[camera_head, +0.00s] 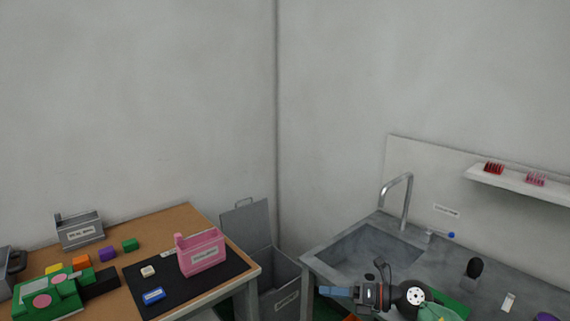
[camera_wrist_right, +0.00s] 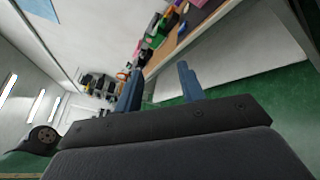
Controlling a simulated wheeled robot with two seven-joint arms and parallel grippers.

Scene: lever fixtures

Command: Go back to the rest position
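My right gripper (camera_head: 338,292) is low in the head view, in front of the sink and pointing left. Its blue fingers also show in the right wrist view (camera_wrist_right: 160,82). They stand apart with nothing between them, so it is open and empty. My left gripper is in neither view. A small lever with a blue knob (camera_head: 451,235) is on the sink counter, behind and to the right of my right gripper and apart from it.
The grey sink (camera_head: 345,247) has a tall tap (camera_head: 405,200). A wooden table (camera_head: 170,222) on the left holds a pink holder (camera_head: 203,252), several coloured blocks and a green box (camera_head: 50,299). A grey bin (camera_head: 280,275) with a raised lid stands between table and sink.

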